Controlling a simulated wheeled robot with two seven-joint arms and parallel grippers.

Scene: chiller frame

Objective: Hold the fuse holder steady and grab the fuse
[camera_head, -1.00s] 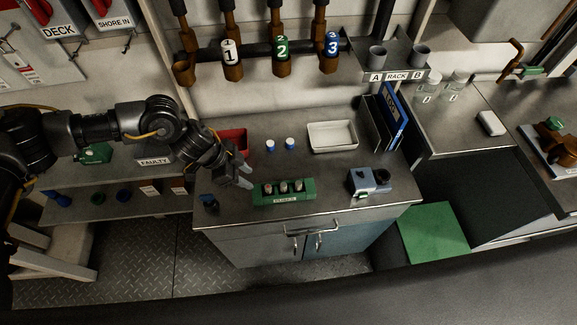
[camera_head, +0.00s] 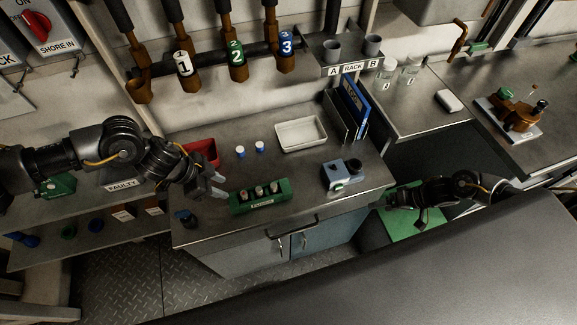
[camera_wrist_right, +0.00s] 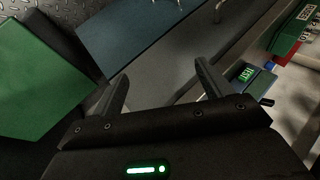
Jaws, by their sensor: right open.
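The fuse holder is a long green block (camera_head: 258,204) with a white label, lying near the front of the grey bench. Several small grey fuses (camera_head: 259,191) stand upright in a row in it. My left gripper (camera_head: 217,186) is just to its left and above the bench, its two fingers apart and empty, not touching the holder as far as I can tell. My right gripper (camera_head: 408,217) is off the bench's right end, low over a green panel. In the right wrist view it (camera_wrist_right: 160,90) is open, with nothing between its fingers.
A red tray (camera_head: 204,150), two blue-and-white caps (camera_head: 240,152), a white tray (camera_head: 301,134) and a blue-grey device (camera_head: 342,174) are on the bench. A dark meter-like item (camera_head: 185,217) is at the left front corner. Binders (camera_head: 352,106) stand at the right back.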

